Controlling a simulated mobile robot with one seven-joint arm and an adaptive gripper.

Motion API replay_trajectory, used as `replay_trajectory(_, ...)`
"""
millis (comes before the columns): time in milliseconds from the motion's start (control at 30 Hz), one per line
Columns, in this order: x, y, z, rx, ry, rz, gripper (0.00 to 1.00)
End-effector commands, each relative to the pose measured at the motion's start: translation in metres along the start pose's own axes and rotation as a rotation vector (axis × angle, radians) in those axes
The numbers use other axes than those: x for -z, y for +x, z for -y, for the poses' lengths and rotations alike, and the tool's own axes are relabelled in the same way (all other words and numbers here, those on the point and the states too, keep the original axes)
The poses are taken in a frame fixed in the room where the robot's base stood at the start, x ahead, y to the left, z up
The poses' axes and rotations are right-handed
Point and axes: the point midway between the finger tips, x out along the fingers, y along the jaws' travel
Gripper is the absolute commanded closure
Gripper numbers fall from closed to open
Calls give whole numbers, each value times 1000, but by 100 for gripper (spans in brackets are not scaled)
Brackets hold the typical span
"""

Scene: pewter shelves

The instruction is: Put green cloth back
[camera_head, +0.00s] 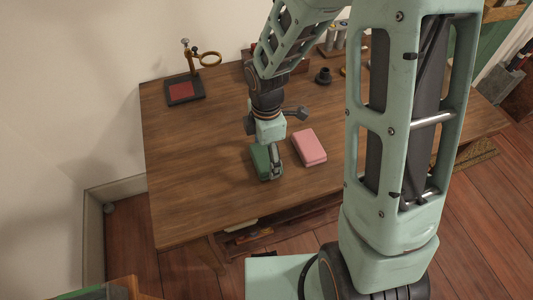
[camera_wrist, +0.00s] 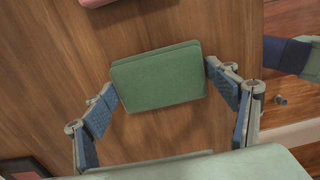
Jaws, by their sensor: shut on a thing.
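The green cloth (camera_head: 258,158) is a folded block at the middle of the wooden table (camera_head: 190,180). In the wrist view, the green cloth (camera_wrist: 158,80) lies between my two finger pads, which touch its left and right edges. My gripper (camera_head: 273,160) reaches down over it and is shut on it; in the wrist view my gripper (camera_wrist: 163,95) shows both fingers. Whether the cloth rests on the tabletop or is slightly above it, I cannot tell. Part of it is hidden by a finger in the head view.
A pink folded cloth (camera_head: 309,147) lies just right of the green one. A black stand with a red pad (camera_head: 185,89) and brass ring is at the back left. A small dark object (camera_head: 323,76) stands at the back. The table's left and front-left areas are clear.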

Motion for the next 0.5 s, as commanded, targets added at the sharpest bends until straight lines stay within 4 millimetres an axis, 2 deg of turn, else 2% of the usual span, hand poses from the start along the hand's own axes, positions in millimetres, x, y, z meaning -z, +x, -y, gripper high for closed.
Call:
replay_trajectory(200, 0, 4, 0, 1, 0, 0, 44)
replay_trajectory(233, 0, 4, 0, 1, 0, 0, 19)
replay_trajectory(367, 0, 3, 0, 1, 0, 0, 5)
replay_trajectory(500, 0, 3, 0, 1, 0, 0, 4)
